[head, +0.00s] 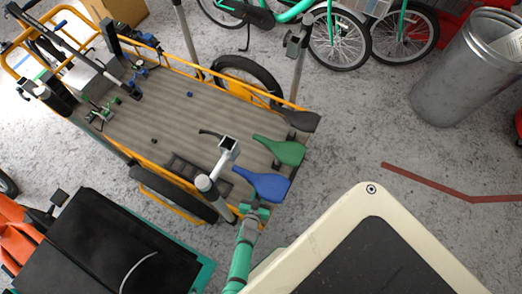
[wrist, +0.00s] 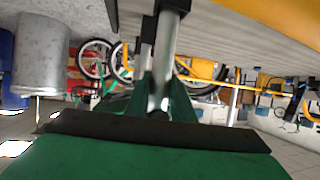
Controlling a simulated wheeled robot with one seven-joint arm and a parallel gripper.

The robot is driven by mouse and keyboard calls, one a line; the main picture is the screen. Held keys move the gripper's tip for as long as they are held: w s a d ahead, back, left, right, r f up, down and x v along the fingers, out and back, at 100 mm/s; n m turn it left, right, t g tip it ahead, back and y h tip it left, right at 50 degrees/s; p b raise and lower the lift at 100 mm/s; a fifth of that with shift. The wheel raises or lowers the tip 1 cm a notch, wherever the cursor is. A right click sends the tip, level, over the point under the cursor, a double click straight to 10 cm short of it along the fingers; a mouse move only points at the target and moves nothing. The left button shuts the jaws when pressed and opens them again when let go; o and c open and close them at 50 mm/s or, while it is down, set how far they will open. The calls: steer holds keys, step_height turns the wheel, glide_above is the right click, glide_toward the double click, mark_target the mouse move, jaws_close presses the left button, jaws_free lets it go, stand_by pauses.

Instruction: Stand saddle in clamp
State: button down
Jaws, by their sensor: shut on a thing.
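A blue saddle (head: 265,185) is at the near right end of the cargo bike's bed, its narrow end to the left. My gripper (head: 256,210) is right below its wide end in the head view. In the wrist view my fingers are shut around a metal post (wrist: 170,60), which appears to be the blue saddle's post; the saddle top is not clearly seen there. A green saddle (head: 280,150) is just beyond the blue one. A grey post (head: 207,187) with a pale square head (head: 228,147) stands left of the blue saddle. I cannot tell which fixture is the clamp.
The cargo bike's ribbed bed (head: 185,115) has yellow rails and small parts on it. A black saddle-shaped piece (head: 300,119) is at its right corner. A metal bin (head: 455,80) stands at the upper right. A black-topped bench (head: 110,245) is at the lower left.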

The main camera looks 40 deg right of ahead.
step_height(320, 180, up, 17)
glide_above(261, 181)
steer(key=shift+r, duration=0.1)
stand_by(2.8)
steer(key=shift+r, duration=0.1)
steer(key=shift+d, duration=0.1)
stand_by(0.9)
